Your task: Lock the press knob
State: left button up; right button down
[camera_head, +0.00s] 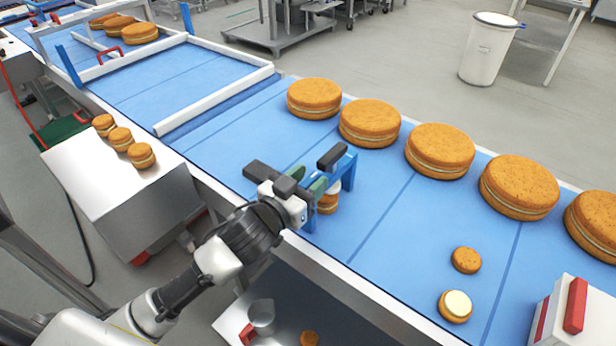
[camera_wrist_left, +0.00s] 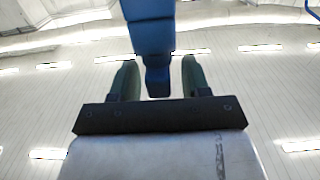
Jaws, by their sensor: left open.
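A small blue press frame (camera_head: 348,170) stands at the near side of the blue conveyor, with a black block (camera_head: 331,156) at its top that may be the knob. A small filled round (camera_head: 327,204) sits under it, partly hidden. My left gripper (camera_head: 308,180) is at the left side of the press, with its green fingers apart. In the left wrist view a blue press part (camera_wrist_left: 148,35) shows between the two fingers (camera_wrist_left: 156,78), with gaps beside it. Whether it is the knob cannot be told. My right gripper is not in view.
Several large filled rounds (camera_head: 440,150) line the conveyor's far side. Two small rounds (camera_head: 466,260) lie at the right, near a white box with a red part (camera_head: 575,305). A metal box (camera_head: 115,185) with small rounds stands at the left. The mid-left belt is clear.

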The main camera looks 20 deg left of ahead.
pick_arm(q)
jog(key=shift+c, duration=0.5)
grip_shut()
